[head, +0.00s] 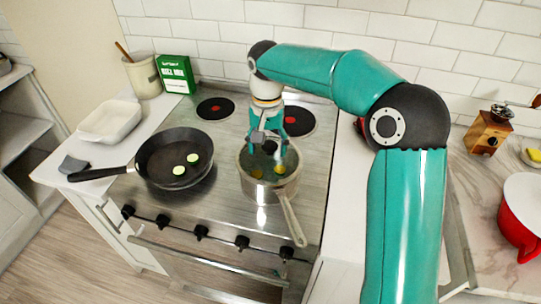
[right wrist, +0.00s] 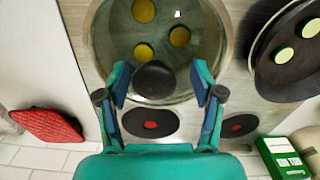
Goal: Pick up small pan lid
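The small pan (head: 272,190) stands on the stove with its long handle pointing to the front right. Its glass lid (head: 290,160) lies on top, and yellow pieces show through the glass. In the right wrist view the lid (right wrist: 115,52) has a round black knob (right wrist: 154,80). My right gripper (head: 267,143) points down over the lid. In the right wrist view this gripper (right wrist: 160,83) is open, with one finger on each side of the knob and visible gaps between. My left gripper is not in view.
A black frying pan (head: 150,158) with green slices sits left of the small pan. A white dish (head: 109,121), a utensil crock (head: 143,76) and a green box (head: 176,73) stand on the left counter. A red pot (head: 520,222) and a wooden grinder (head: 487,132) are on the right.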

